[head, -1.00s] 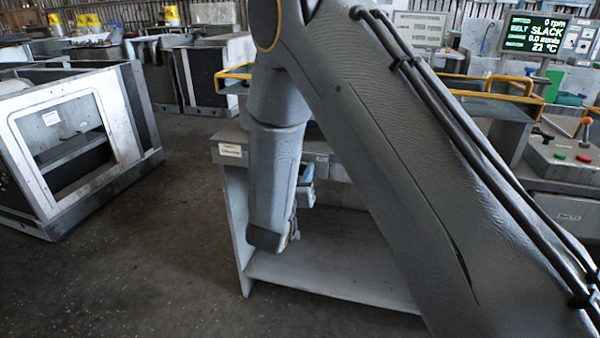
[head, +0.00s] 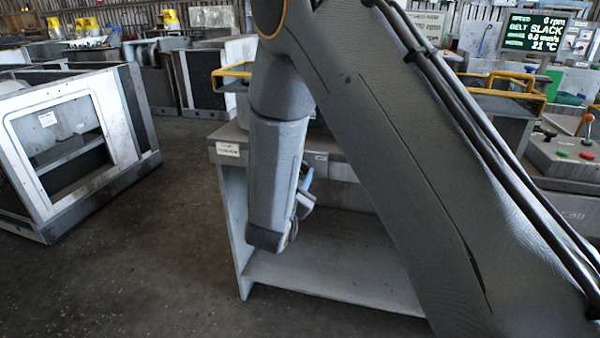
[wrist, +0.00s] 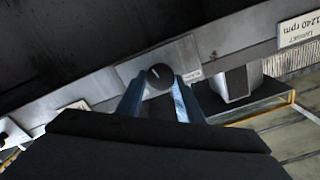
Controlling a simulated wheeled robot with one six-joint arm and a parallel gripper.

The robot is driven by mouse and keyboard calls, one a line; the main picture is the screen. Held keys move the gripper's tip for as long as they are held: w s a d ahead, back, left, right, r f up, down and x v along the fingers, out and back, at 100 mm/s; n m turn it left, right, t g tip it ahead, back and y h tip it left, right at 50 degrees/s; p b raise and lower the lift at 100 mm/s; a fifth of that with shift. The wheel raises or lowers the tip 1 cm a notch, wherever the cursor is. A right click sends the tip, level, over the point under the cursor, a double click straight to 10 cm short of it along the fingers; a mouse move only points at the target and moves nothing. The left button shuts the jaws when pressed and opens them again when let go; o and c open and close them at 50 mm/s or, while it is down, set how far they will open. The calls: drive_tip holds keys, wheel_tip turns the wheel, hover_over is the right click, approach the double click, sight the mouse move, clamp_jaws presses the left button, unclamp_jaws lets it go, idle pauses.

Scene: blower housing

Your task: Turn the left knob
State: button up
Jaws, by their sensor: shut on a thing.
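A round black knob (wrist: 159,74) with a white pointer line sits on a grey plate in the wrist view. The blue fingers of my gripper (wrist: 159,84) are on either side of it, shut on it. The pointer line points up and slightly left in that view. In the head view the knob is hidden behind my arm; only a bit of my gripper's blue finger (head: 306,190) shows beside my wrist, in front of the grey bench (head: 345,165). I cannot tell from the head view which knob is held.
A grey block (wrist: 237,84) and a label reading 1240 rpm (wrist: 298,30) are to the right in the wrist view. A screen (head: 535,31) shows 0 rpm and belt SLACK. A white-framed housing (head: 75,140) stands at left, with open floor (head: 150,240) before it.

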idle(0.4)
drive_tip(key=o, duration=1.1)
drive_tip(key=shift+c, duration=0.2)
drive_tip(key=v, duration=0.7)
drive_tip(key=shift+s, duration=0.4)
drive_tip(key=shift+a, duration=0.1)
